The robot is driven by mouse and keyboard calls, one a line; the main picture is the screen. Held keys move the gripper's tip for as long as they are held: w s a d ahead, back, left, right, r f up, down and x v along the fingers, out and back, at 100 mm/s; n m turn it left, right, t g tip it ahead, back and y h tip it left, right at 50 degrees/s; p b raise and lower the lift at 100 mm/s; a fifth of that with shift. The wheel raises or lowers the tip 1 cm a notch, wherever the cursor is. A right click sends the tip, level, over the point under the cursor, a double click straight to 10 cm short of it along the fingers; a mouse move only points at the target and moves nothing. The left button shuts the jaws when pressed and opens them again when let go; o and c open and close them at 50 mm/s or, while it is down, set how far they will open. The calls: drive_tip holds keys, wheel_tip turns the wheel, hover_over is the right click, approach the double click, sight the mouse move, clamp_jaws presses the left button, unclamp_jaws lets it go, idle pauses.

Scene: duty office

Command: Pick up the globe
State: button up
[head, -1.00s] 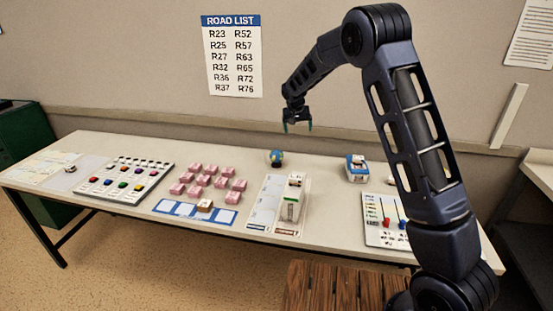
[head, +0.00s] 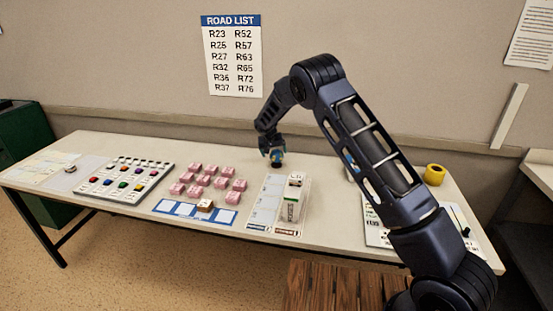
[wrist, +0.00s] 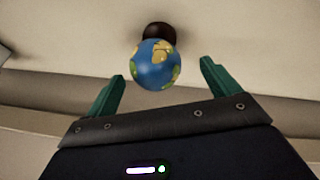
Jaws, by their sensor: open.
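The globe (wrist: 157,66) is a small blue ball with green and yellow land on a dark round base (wrist: 160,33). It stands on the table near the wall, and in the head view the globe (head: 277,159) is partly hidden by my gripper. My gripper (head: 274,153) is open and reaches down at the globe. In the wrist view my gripper (wrist: 160,75) has its two green fingers apart, one on each side of the globe, with a gap to each. I cannot tell how deep the globe sits between them.
Pink blocks (head: 205,180) lie left of the globe on the table (head: 130,142). A yellow roll (head: 435,174) is to the right. The wall (head: 150,70) is close behind. A button panel (head: 124,181) lies further left.

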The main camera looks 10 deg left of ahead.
drive_tip(key=shift+d+x, duration=0.15)
drive_tip(key=shift+x, duration=1.3)
drive_tip(key=shift+d+x, duration=0.15)
drive_tip(key=shift+x, duration=1.35)
drive_tip(key=shift+c, duration=0.3)
drive_tip(key=shift+r, duration=0.1)
drive_tip(key=c, duration=1)
